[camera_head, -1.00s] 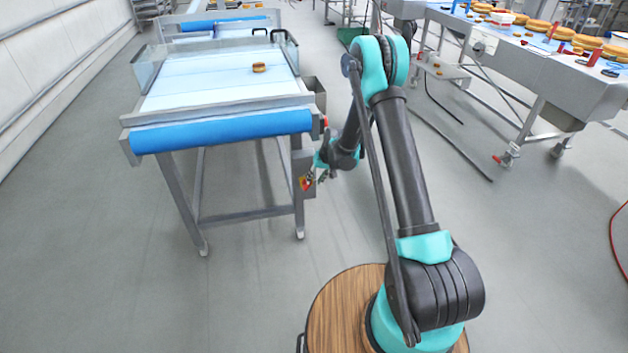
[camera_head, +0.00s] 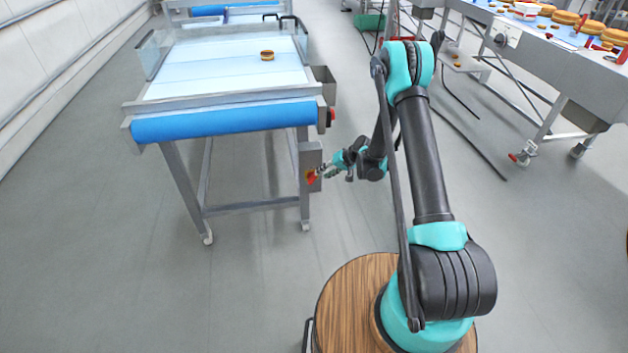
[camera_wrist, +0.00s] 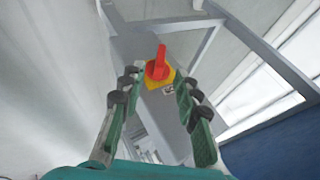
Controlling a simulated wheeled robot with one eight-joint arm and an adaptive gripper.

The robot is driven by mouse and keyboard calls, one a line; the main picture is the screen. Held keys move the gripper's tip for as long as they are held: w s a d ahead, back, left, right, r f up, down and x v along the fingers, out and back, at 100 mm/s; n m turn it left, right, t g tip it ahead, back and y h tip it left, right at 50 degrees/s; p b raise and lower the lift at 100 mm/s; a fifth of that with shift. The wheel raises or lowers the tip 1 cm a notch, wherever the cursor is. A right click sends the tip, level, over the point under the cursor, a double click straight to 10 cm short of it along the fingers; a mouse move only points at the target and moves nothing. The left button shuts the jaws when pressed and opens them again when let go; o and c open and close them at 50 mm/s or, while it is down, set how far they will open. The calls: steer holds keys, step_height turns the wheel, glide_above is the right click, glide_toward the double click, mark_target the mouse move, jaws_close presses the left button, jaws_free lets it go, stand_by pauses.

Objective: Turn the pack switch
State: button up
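The pack switch (camera_wrist: 158,68) is a red handle on a yellow plate. It is fixed to a grey box (camera_head: 312,158) on the right front leg of the conveyor. In the wrist view it stands beyond the fingertips, roughly midway between them, with the red handle close to upright. My gripper (camera_wrist: 156,90) is open, with one finger on each side and nothing between them. In the head view my gripper (camera_head: 328,170) is just right of the switch (camera_head: 311,176). Whether a fingertip touches the switch I cannot tell.
The conveyor (camera_head: 225,122) with a blue front roller stands at the left, and a small burger (camera_head: 267,55) sits on its belt. A red button (camera_head: 332,114) is on its right side. Another line (camera_head: 560,60) with several burgers runs along the right.

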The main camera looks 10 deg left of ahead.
mark_target(316, 178)
steer(key=x, duration=0.7)
steer(key=shift+a+f, duration=0.15)
steer(key=shift+f, duration=0.15)
jaws_close()
